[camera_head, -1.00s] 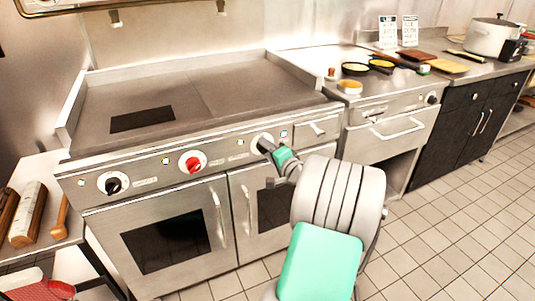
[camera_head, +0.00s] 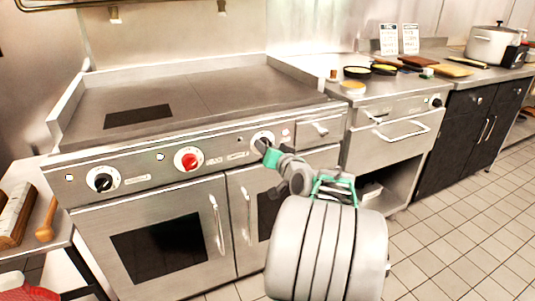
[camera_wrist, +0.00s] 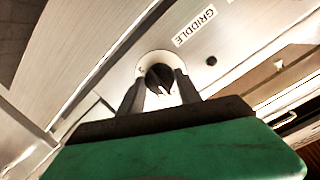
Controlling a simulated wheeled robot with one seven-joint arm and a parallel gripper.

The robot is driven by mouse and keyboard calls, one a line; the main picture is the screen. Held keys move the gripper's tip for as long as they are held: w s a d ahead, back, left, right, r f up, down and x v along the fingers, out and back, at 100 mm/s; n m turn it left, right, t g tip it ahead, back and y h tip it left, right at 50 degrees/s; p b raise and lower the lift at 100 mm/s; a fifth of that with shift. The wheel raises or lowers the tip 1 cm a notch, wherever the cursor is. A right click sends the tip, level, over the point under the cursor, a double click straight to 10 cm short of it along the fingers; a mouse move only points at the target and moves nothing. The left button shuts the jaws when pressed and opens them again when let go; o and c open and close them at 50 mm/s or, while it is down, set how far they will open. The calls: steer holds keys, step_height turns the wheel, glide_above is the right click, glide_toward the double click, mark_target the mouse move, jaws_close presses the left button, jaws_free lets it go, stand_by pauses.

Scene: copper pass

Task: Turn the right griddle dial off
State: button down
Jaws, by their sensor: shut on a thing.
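The right griddle dial is a black knob (camera_wrist: 160,77) on a pale round plate, next to a "GRIDDLE" label in the wrist view. In the head view its pale plate (camera_head: 263,137) shows at the right of the griddle's front panel, and the knob is mostly hidden by my gripper. My gripper (camera_head: 265,150) reaches the panel from the lower right. In the wrist view its two dark fingers (camera_wrist: 160,88) stand on either side of the knob, shut on it. The griddle (camera_head: 200,95) has a flat grey top with a dark rectangular patch.
A red dial (camera_head: 190,160) and a black dial (camera_head: 103,180) sit further left on the panel. Oven door handles (camera_head: 218,222) stick out below. A counter to the right holds small bowls, boards and a pot (camera_head: 492,43). The tiled floor at right is open.

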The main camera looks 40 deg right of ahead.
steer(key=shift+f, duration=0.1)
stand_by(0.3)
steer(key=c, duration=0.8)
jaws_free()
steer(key=shift+c, duration=0.2)
steer(key=v, duration=0.7)
steer(key=shift+s+a+p, duration=0.2)
steer(key=shift+s+p, duration=0.15)
steer(key=shift+p, duration=0.1)
